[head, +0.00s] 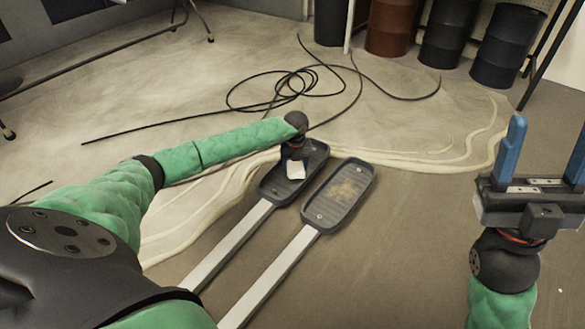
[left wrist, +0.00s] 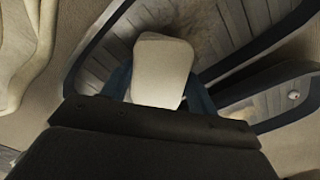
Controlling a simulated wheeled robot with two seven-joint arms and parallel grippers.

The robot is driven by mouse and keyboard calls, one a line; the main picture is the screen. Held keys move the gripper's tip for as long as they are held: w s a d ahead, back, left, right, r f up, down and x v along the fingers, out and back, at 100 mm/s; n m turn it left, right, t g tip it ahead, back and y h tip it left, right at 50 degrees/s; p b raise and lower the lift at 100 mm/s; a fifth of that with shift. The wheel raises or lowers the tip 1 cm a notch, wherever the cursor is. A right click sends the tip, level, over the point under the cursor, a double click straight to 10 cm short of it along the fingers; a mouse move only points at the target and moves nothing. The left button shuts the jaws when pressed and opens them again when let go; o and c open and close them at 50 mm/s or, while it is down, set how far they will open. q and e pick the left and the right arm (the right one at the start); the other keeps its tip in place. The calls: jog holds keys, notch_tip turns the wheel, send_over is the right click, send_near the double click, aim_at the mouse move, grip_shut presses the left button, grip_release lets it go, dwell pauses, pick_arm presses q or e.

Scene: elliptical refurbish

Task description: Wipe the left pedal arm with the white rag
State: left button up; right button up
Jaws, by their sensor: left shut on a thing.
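The white rag (head: 296,170) is a small pale block under my left gripper (head: 294,160), over the left pedal (head: 309,160). In the left wrist view the rag (left wrist: 161,70) sticks out between the blue fingers, which are shut on it. Whether it touches the pedal is hard to tell. The left pedal arm (head: 232,242) is a light grey bar running from the pedal to the lower left. My right gripper (head: 545,160) is open and empty, with its blue fingers pointing up at the right.
The right pedal (head: 341,195), with a brownish smudge on its tread, and its arm (head: 270,275) lie just right of the left ones. A black cable (head: 290,85) lies coiled on the floor beyond. Drums (head: 455,33) stand at the back right.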

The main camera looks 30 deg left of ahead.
pick_arm(q)
jog(key=shift+w+d, duration=0.15)
jog(key=shift+w, duration=1.3)
jog(key=shift+w+d, duration=0.1)
jog(key=shift+w, duration=1.35)
jog(key=shift+w+r+b, duration=0.2)
jog(key=shift+w+b, duration=0.1)
jog(key=shift+w, duration=2.2)
